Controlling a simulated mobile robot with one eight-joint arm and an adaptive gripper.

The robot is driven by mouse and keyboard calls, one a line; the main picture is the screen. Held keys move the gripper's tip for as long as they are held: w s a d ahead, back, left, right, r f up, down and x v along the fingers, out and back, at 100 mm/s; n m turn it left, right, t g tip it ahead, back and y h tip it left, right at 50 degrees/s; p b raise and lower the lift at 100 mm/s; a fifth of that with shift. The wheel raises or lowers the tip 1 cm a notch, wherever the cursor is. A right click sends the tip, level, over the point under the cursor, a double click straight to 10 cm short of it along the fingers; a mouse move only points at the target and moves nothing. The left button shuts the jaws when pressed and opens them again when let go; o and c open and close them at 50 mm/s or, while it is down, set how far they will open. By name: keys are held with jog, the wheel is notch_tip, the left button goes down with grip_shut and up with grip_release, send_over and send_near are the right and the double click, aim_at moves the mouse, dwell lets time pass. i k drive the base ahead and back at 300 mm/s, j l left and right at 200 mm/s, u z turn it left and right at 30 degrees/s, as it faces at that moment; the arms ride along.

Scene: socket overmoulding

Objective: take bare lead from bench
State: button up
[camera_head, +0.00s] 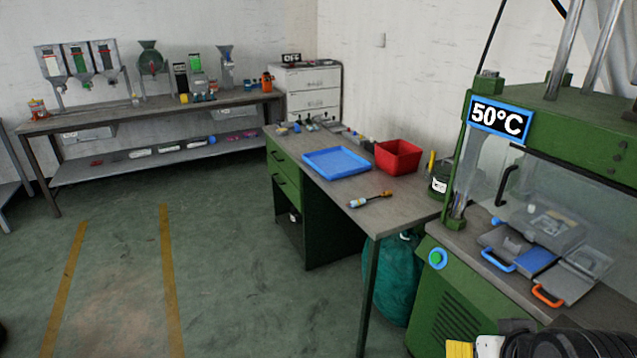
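The near bench (410,208) has a wooden top and green drawers. Several small dark items (312,126) lie at its far end, too small to tell apart; I cannot tell whether one is a bare lead. A blue tray (337,163) lies mid-bench and looks empty. A red bin (398,157) stands to its right; its inside is mostly hidden. I cannot make out my gripper; only yellow, white and black parts show at the bottom right edge.
A green press (560,120) with a 50°C display (499,121) stands at the right, with an open mould (535,258) on its table. A long bench (150,115) with hoppers runs along the back wall. The green floor at left is clear.

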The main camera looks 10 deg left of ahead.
aim_at(357, 202)
jog(key=i+j+u, duration=0.15)
jog(key=i+j+z, duration=0.55)
jog(key=i+j, duration=0.2)
jog(key=i+j+z, duration=0.2)
jog(key=j, duration=0.2)
jog(key=i+j+z, duration=0.2)
jog(key=j, duration=0.15)
jog(key=i+j+z, duration=0.2)
jog(key=j, duration=0.2)
jog(key=i+j+z, duration=0.15)
jog(key=j, duration=0.25)
jog(key=k, duration=0.05)
